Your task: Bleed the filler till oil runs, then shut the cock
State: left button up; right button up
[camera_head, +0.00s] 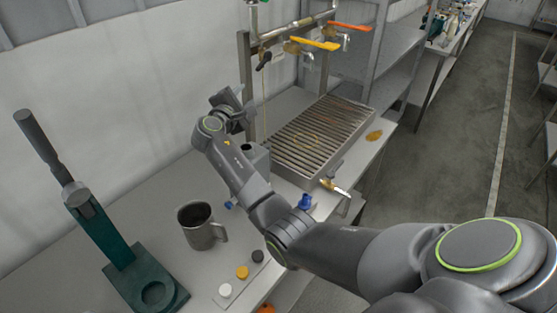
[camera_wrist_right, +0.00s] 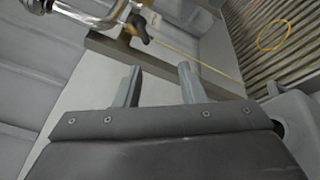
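The pipe frame (camera_head: 285,35) stands over a slatted drip grate (camera_head: 312,135) at the back of the bench. A small cock with a black handle (camera_head: 264,59) hangs at the pipe's left end; it also shows in the wrist view (camera_wrist_right: 141,30). A thin yellow line, looking like a stream of oil, runs down from it toward the grate. My right gripper (camera_head: 228,98) is below and left of the cock, apart from it. In the wrist view its two fingers (camera_wrist_right: 158,84) are spread with nothing between them. My left gripper is out of view.
Yellow (camera_head: 315,43) and orange (camera_head: 350,26) levers sit right of the cock. A metal mug (camera_head: 201,230), a green press (camera_head: 110,240) and small caps (camera_head: 242,272) stand on the near bench. A brass tap (camera_head: 333,186) sticks out at the grate's front.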

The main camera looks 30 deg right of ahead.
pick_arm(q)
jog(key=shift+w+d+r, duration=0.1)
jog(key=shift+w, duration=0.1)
pick_arm(e)
jog(key=s+d+f+m+g+y, duration=0.1)
jog(key=s+d+f+m, duration=0.1)
jog(key=s+f, duration=0.4)
jog(key=s+d+f+m+g+y, duration=0.1)
jog(key=s+d+f+m+y, duration=0.1)
jog(key=s+f, duration=0.4)
notch_tip(320, 180, down, 3)
jog(key=shift+d+f+m+g, duration=0.1)
jog(key=shift+d+m+g, duration=0.3)
jog(key=shift+d+m, duration=0.25)
jog(key=shift+w+a, duration=0.1)
